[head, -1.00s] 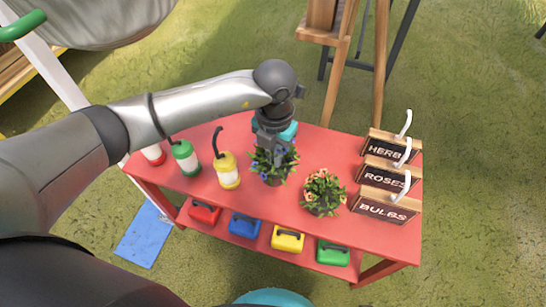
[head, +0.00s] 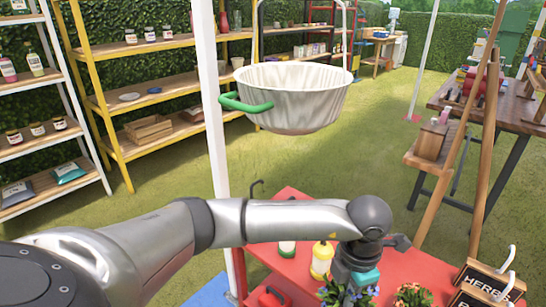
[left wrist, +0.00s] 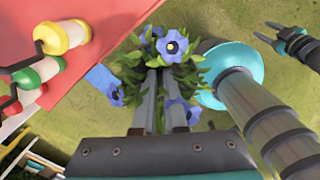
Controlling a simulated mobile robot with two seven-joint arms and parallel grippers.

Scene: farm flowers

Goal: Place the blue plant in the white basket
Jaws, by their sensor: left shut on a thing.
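The blue plant (head: 345,292), with blue flowers and green leaves, is at the bottom edge of the head view. My left gripper (head: 358,280) is shut on it. In the left wrist view the flowers (left wrist: 172,46) surround the fingertips (left wrist: 160,75), with grass behind them. Its pot is hidden, and I cannot tell whether it touches the table. The white basket (head: 300,92) hangs beyond the table, higher up, with a green handle on its left; its inside looks empty. My right gripper (left wrist: 276,34) shows at the upper right of the left wrist view, with its fingers apart.
A white post (head: 213,130) stands left of the basket. A wooden easel (head: 484,150) stands at the right. Shelves line the back left.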

